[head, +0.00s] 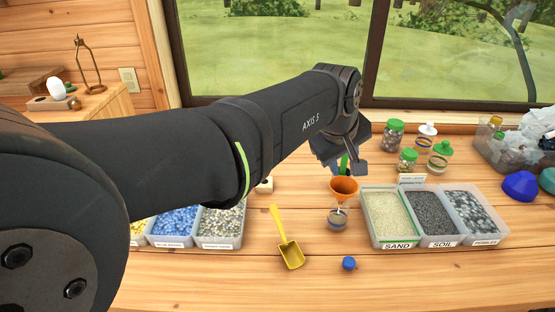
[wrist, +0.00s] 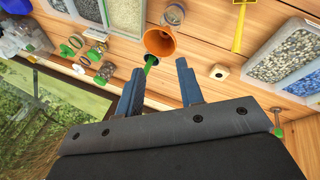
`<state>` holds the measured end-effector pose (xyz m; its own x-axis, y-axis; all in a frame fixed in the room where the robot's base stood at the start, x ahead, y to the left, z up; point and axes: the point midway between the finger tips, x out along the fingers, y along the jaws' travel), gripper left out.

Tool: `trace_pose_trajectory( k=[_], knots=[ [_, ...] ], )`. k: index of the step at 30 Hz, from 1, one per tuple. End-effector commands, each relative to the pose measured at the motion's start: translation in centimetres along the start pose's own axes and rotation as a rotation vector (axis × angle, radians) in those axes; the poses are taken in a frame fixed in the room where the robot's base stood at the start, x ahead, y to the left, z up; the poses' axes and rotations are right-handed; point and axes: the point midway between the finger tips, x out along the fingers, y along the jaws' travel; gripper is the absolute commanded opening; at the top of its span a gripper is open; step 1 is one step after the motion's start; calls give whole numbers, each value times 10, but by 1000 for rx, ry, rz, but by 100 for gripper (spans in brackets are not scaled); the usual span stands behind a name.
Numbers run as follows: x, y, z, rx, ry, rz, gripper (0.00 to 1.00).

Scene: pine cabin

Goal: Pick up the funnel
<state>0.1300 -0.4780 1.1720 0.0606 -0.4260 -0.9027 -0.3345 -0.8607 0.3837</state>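The orange funnel (head: 343,186) stands mouth up over a small clear jar (head: 338,217) with dark contents, left of the sand tray. Its spout end appears to be at the jar's neck. In the wrist view the funnel (wrist: 160,42) is beyond my fingertips, with the jar (wrist: 173,14) beyond it. My gripper (wrist: 156,80) is open, its two blue-grey fingers apart with nothing held between them. In the head view my gripper (head: 345,168) is just behind and above the funnel, partly hidden by my wrist.
A green stick (wrist: 151,63) in a dark round holder is close behind the funnel. Trays of sand (head: 388,217), soil and pebbles stand right. A yellow scoop (head: 291,254) and blue cap (head: 348,263) lie in front. Lidded jars (head: 393,134) stand at the back right.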

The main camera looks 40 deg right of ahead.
Motion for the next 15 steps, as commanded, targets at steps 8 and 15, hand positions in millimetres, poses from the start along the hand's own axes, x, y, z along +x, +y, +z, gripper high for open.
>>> trace_pose_trajectory(
  k=[8, 15],
  knots=[
    [17, -36, -14, -364, -22, 140, 34],
    [53, -33, -14, -376, -25, 141, 34]
  ],
)
